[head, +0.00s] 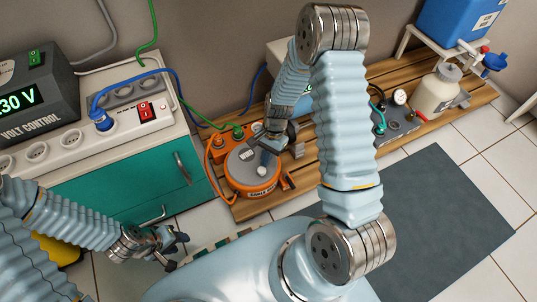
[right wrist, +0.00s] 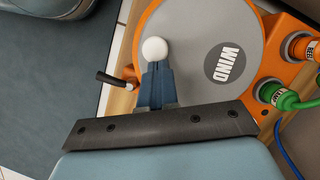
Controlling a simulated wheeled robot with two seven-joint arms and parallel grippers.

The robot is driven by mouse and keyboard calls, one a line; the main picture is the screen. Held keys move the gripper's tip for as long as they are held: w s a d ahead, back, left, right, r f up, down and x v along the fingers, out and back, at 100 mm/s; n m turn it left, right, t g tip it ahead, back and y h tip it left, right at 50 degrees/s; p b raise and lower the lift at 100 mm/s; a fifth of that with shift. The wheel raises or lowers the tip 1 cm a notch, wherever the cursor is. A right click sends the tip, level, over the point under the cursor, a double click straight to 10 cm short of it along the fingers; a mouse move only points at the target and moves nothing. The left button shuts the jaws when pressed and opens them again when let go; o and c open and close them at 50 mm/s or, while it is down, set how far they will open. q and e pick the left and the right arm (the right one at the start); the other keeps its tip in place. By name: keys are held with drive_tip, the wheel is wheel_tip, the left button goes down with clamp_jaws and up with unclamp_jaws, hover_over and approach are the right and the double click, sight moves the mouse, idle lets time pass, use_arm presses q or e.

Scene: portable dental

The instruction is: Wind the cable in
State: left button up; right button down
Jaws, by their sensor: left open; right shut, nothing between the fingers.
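An orange cable reel (head: 252,176) with a grey round top stands on the wooden slatted platform. In the right wrist view the grey top (right wrist: 200,45) bears the word WIND and a white knob (right wrist: 155,49). My right gripper (head: 272,143) is over the reel; in the right wrist view its closed fingers (right wrist: 156,68) point at the knob and meet its lower edge in the picture. Whether they touch it, I cannot tell. Green and orange plugs sit in the reel's side. My left gripper (head: 168,243) is open and empty, low in front of the teal cabinet.
A teal cabinet (head: 120,160) carries a white power strip (head: 75,140) with a blue plug and a volt control box (head: 35,100). On the platform (head: 420,110) stand a gauge unit (head: 398,122) and a pale bottle (head: 437,90). A dark mat (head: 440,210) lies on the tiles.

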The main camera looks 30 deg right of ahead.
use_arm(q)
drive_tip(key=shift+r, duration=0.1)
use_arm(e)
drive_tip(key=shift+s+a+m, duration=0.15)
drive_tip(key=shift+a+m, duration=0.05)
drive_tip(key=shift+m, duration=0.2)
idle(0.3)
drive_tip(key=d, duration=0.1)
drive_tip(key=w+d+r+p, duration=0.1)
drive_tip(key=w+d+r, duration=0.1)
drive_tip(key=d, duration=0.1)
drive_tip(key=shift+w, duration=0.2)
use_arm(q)
drive_tip(key=r, duration=0.1)
drive_tip(key=w+r+p, duration=0.1)
drive_tip(key=d+p, duration=0.1)
drive_tip(key=shift+w+d+r, duration=0.1)
drive_tip(key=shift+w+r, duration=0.15)
drive_tip(key=shift+r, duration=0.15)
use_arm(e)
drive_tip(key=v, duration=0.8)
drive_tip(key=shift+r, duration=0.2)
drive_tip(key=shift+s+a, duration=0.1)
drive_tip(key=shift+s, duration=0.05)
